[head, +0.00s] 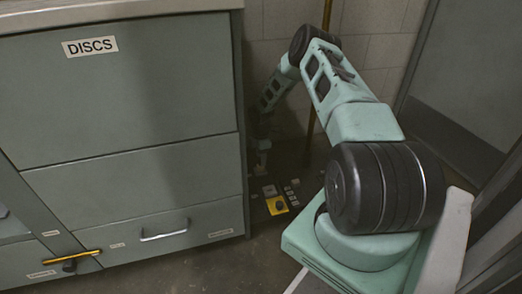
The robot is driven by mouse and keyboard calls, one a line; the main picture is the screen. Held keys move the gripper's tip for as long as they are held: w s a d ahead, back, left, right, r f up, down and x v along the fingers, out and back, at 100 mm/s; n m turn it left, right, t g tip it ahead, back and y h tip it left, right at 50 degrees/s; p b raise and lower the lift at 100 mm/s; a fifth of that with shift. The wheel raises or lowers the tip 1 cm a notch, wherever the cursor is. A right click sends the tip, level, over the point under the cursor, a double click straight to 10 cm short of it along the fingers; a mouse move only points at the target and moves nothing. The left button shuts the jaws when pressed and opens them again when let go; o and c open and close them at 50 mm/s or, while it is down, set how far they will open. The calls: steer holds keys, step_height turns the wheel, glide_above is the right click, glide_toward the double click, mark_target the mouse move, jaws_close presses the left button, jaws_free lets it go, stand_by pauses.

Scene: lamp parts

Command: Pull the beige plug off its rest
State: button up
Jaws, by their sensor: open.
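My arm reaches over to the dark gap beside the cabinet, and my gripper (262,148) points down there, close to the cabinet's right side. It is small and dim in the head view; I take it as open. A small pale piece (262,163) shows just below the gripper and may be the beige plug. I cannot tell whether the fingers are around it or only above it. Its rest cannot be made out clearly.
A grey-green cabinet (128,185) labelled DISCS fills the left. On the floor, a yellow plate with a dark knob (277,205) and several small pale blocks (291,194) lie near the gripper. A thin brass pole (325,20) stands behind my arm.

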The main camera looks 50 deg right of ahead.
step_height(320, 180, down, 5)
steer(key=shift+f+b, duration=0.1)
steer(key=shift+b, duration=0.75)
jaws_close()
steer(key=c, duration=0.8)
jaws_free()
jaws_close()
steer(key=shift+r+p, duration=0.75)
steer(key=shift+r, duration=0.2)
steer(key=shift+r+p, duration=0.6)
steer(key=shift+r, duration=0.1)
